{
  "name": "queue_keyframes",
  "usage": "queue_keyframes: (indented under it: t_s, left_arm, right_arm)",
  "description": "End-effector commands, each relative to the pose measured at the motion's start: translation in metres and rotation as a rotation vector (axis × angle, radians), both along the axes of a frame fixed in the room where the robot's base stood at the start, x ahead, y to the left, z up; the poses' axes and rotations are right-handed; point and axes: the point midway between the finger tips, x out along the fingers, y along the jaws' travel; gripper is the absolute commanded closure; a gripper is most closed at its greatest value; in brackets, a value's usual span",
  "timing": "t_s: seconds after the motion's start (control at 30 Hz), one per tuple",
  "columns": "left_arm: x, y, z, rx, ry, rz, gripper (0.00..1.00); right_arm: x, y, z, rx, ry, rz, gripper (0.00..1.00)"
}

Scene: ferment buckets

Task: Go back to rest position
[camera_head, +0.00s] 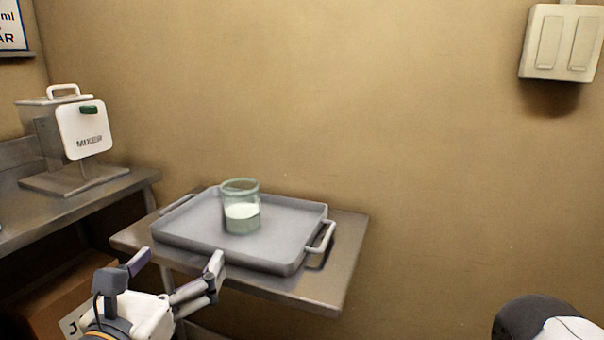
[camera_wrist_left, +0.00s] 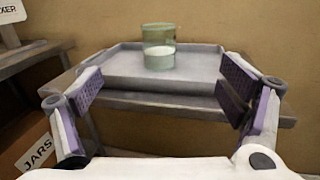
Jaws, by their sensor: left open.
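My left gripper (camera_head: 178,271) is open and empty, in front of the near edge of a small metal table (camera_head: 325,290). In the left wrist view its two purple-padded fingers (camera_wrist_left: 164,88) are spread wide, with nothing between them up close. A grey tray (camera_head: 190,228) with handles lies on the table. A greenish glass jar (camera_head: 241,207), partly filled with white stuff, stands upright on the tray, beyond the gripper and apart from it. The jar also shows in the left wrist view (camera_wrist_left: 159,47). My right gripper is not in view; a white and black part of me shows at the lower right.
A mixer (camera_head: 84,130) stands on a metal counter (camera_head: 60,208) at the left. A cardboard box labelled JARS (camera_wrist_left: 38,152) is low at the left, close to the left gripper. A switch box (camera_head: 562,42) hangs on the brown wall. Space right of the table looks clear.

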Motion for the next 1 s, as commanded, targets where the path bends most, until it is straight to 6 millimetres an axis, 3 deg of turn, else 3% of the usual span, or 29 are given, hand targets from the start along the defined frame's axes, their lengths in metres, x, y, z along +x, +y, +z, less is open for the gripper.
queue_keyframes:
  t_s: [0.03, 0.1, 0.17, 0.27, 0.37, 0.4, 0.5, 0.6, 0.7, 0.83, 1.0]
  left_arm:
    - [-0.010, -0.023, -0.028, 0.122, 0.070, -0.075, 0.11]
    - [-0.027, -0.046, -0.065, 0.293, 0.145, -0.174, 0.11]
    - [-0.046, -0.063, -0.098, 0.445, 0.206, -0.274, 0.11]
    - [-0.090, -0.087, -0.156, 0.723, 0.289, -0.483, 0.11]
    - [-0.154, -0.098, -0.217, 1.039, 0.343, -0.769, 0.11]
    - [-0.184, -0.096, -0.240, 1.173, 0.348, -0.909, 0.11]
    - [-0.266, -0.074, -0.287, 1.494, 0.311, -1.313, 0.11]
    - [-0.335, -0.032, -0.313, 1.729, 0.206, -1.723, 0.11]
    - [-0.379, 0.009, -0.320, 1.854, 0.076, -2.055, 0.11]
    - [-0.403, 0.039, -0.320, 1.900, -0.034, -2.281, 0.11]
    - [-0.406, 0.042, -0.320, 1.901, -0.055, -2.313, 0.11]
  right_arm:
    - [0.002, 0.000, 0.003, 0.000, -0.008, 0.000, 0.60]
    - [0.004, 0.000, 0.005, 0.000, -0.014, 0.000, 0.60]
    - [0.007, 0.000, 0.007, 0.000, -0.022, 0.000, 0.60]
    - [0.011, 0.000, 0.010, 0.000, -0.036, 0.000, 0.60]
    - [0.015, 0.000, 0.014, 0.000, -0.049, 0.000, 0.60]
    - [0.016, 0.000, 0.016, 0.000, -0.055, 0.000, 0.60]
    - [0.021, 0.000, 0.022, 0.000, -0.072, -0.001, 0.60]
    - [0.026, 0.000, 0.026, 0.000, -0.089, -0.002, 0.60]
    - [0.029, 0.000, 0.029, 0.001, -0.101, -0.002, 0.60]
    - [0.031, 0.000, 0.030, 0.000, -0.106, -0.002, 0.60]
    - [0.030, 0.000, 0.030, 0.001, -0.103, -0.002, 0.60]
